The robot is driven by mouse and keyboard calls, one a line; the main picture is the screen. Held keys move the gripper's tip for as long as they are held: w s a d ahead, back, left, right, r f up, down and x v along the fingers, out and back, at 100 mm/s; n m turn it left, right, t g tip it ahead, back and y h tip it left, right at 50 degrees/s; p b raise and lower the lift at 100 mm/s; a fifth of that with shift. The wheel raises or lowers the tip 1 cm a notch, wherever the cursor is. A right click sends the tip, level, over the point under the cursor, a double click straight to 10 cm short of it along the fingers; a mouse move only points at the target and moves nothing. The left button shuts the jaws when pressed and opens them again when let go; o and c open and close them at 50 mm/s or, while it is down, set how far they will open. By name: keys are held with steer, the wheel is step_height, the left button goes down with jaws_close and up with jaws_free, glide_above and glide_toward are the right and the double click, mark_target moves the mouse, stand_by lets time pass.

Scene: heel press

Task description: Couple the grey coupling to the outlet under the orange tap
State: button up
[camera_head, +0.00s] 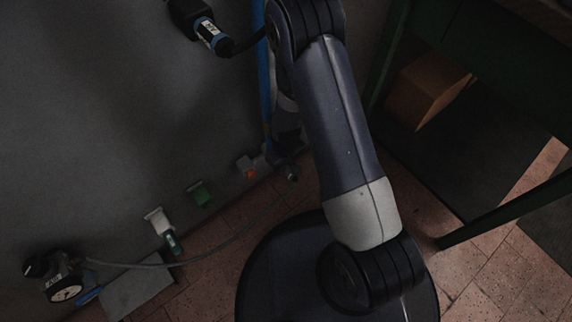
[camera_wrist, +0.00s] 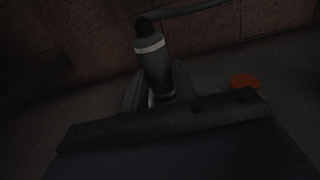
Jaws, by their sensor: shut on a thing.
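The grey coupling (camera_wrist: 155,68) is a dark grey cylinder with a pale band, and a hose leaves its far end in the wrist view. My gripper (camera_wrist: 157,92) is shut around it. In the head view my gripper (camera_head: 287,160) is low by the wall, just right of the orange tap (camera_head: 246,166), with a gap between them. The orange tap also shows in the wrist view as an orange disc (camera_wrist: 244,81), right of the coupling and apart from it. The outlet under the orange tap is too dark to make out.
A green tap (camera_head: 199,194) and a white tap (camera_head: 158,220) sit further left on the wall, with a teal-ended piece (camera_head: 173,243) below the white one. A thin hose (camera_head: 215,250) runs from a gauge (camera_head: 65,289). A cardboard box (camera_head: 425,90) stands beneath the green bench (camera_head: 480,65).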

steer(key=shift+w+a+r, duration=0.15)
steer(key=shift+w+a, duration=0.3)
steer(key=shift+w, duration=0.3)
steer(key=o, duration=1)
steer(key=shift+r, duration=0.1)
step_height(320, 180, up, 9)
steer(key=p, duration=0.4)
steer(key=shift+s+d+r, duration=0.4)
steer(key=shift+s+r, duration=0.4)
steer(key=shift+s, duration=0.05)
steer(key=shift+f, duration=0.1)
steer(key=shift+w, duration=0.15)
